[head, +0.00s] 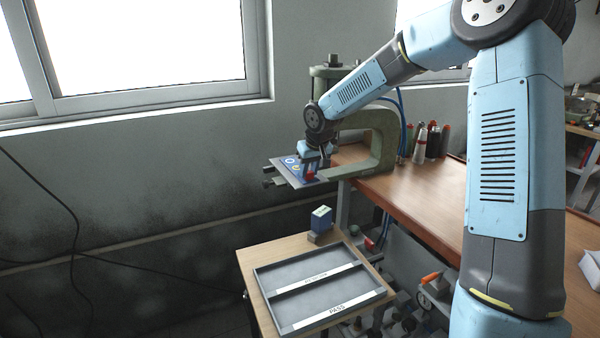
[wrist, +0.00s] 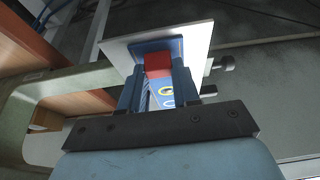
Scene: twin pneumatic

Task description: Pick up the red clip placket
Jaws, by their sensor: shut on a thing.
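The red clip placket (head: 310,175) shows as a small red block at the green press, on or just above a flat plate (head: 283,171) with blue, white and yellow markings. In the wrist view the red placket (wrist: 157,65) sits between the fingertips of my gripper (wrist: 157,73), with the grey plate (wrist: 196,40) behind it. My gripper (head: 312,170) is shut on the placket, pointing down beside the press in the head view. The fingers hide the placket's sides. I cannot tell whether it still touches the plate.
A green C-shaped press (head: 385,150) stands close on the right of my gripper, on a wooden bench (head: 430,195). Below are a small table with a grey two-part tray (head: 320,290), one part marked PASS, and a blue box (head: 321,221). Open space lies left.

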